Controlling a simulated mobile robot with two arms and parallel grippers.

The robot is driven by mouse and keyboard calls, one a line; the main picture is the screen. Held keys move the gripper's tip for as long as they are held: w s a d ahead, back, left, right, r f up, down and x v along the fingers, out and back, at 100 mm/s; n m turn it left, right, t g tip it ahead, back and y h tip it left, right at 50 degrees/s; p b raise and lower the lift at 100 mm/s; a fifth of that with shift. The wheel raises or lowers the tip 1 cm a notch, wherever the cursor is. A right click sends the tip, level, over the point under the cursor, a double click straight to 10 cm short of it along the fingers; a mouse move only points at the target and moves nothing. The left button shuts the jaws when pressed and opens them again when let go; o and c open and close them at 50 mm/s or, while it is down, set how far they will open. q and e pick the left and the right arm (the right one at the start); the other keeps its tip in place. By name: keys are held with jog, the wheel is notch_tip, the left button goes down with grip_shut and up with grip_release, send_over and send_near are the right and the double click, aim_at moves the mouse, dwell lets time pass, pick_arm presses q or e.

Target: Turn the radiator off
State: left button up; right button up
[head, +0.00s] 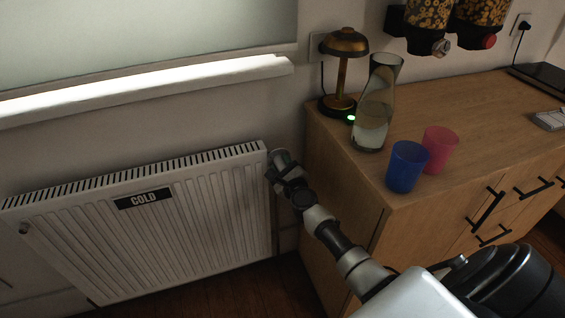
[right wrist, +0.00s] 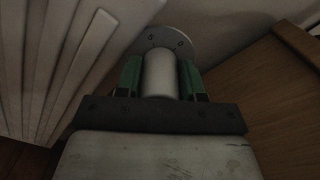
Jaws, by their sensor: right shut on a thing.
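The white radiator (head: 150,215) hangs on the wall under the window. A black label on its front reads "COLD". My right gripper (head: 283,166) is at the radiator's upper right end, between it and the wooden cabinet. In the right wrist view its two green-padded fingers (right wrist: 160,78) are shut on a pale cylindrical radiator knob (right wrist: 159,72). A round grey disc with small marks (right wrist: 165,40) shows just beyond the fingers. In the head view the gripper mostly hides the knob. My left gripper is not in view.
The wooden cabinet (head: 345,185) stands close on the right of my right arm. On its top are a blue cup (head: 405,168), a pink cup (head: 440,150), a glass carafe (head: 374,110) and a brass lamp (head: 344,70). The window sill (head: 150,90) juts out above the radiator.

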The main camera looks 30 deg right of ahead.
jog(key=n+p, duration=0.2)
jog(key=n, duration=0.4)
jog(key=shift+n, duration=0.3)
jog(key=n+p, duration=0.1)
jog(key=n, duration=0.5)
jog(key=shift+a+p, duration=0.1)
jog(key=shift+p, duration=0.3)
jog(key=n+p, duration=0.1)
jog(key=n, duration=0.2)
jog(key=shift+n, duration=0.3)
jog(key=n+p, duration=0.1)
jog(key=n, duration=0.2)
jog(key=shift+n, duration=0.3)
jog(key=n+p, duration=0.1)
jog(key=n, duration=0.5)
jog(key=shift+f+h, duration=0.1)
jog(key=shift+h, duration=0.2)
jog(key=n, duration=0.4)
jog(key=shift+n, duration=0.4)
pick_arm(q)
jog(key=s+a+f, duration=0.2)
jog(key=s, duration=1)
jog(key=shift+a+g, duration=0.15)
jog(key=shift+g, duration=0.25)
pick_arm(e)
jog(key=n, duration=0.5)
jog(key=shift+f, duration=0.1)
jog(key=shift+n, duration=0.3)
jog(key=o, duration=0.9)
